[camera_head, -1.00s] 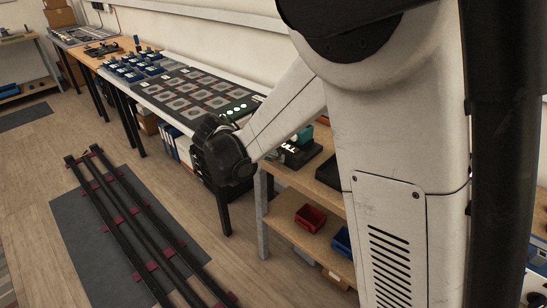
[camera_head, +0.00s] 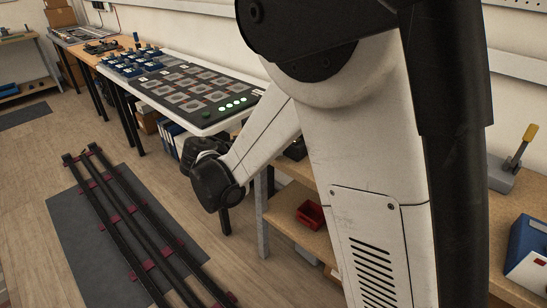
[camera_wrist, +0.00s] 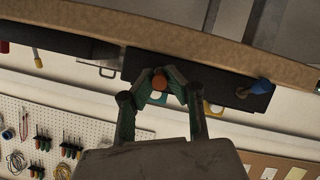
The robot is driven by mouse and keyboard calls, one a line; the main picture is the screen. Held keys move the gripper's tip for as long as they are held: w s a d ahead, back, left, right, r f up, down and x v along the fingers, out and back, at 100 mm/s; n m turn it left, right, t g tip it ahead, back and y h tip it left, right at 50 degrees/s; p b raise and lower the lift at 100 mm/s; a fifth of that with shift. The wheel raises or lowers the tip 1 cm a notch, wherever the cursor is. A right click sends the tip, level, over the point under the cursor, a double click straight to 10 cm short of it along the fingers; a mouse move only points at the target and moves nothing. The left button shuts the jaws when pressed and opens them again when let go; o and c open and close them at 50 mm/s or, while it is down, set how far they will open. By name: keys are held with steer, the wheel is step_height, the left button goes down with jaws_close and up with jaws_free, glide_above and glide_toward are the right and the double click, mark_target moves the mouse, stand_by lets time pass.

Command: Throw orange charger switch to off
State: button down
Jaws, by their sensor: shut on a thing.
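In the wrist view, an orange round-ended handle (camera_wrist: 159,82), which looks like the orange charger switch, sits between the fingertips of my gripper (camera_wrist: 160,76). The green-sided fingers are shut on it from both sides. It belongs to a dark box (camera_wrist: 195,62) along the bench edge. A white label (camera_wrist: 158,96) shows just below the handle. The fingers hide part of the box, and I cannot tell the switch's position. In the head view my arm hides the gripper and the switch.
A blue handle (camera_wrist: 262,86) stands on the same dark box to the right, with a yellow plate (camera_wrist: 213,107) between. A yellow handle (camera_wrist: 37,60) is at left. A pegboard (camera_wrist: 75,125) with tools hangs behind. In the head view, a yellow-handled lever (camera_head: 521,145) stands on the right bench.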

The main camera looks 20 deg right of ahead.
steer(key=shift+f+t+h+b, duration=0.4)
steer(key=shift+f+h+b, duration=0.15)
steer(key=shift+h+b, duration=0.65)
steer(key=c, duration=1.7)
jaws_free()
steer(key=shift+r, duration=0.1)
steer(key=shift+a, duration=0.1)
steer(key=v, duration=1.2)
steer(key=shift+s+r, duration=0.1)
steer(key=shift+s, duration=0.05)
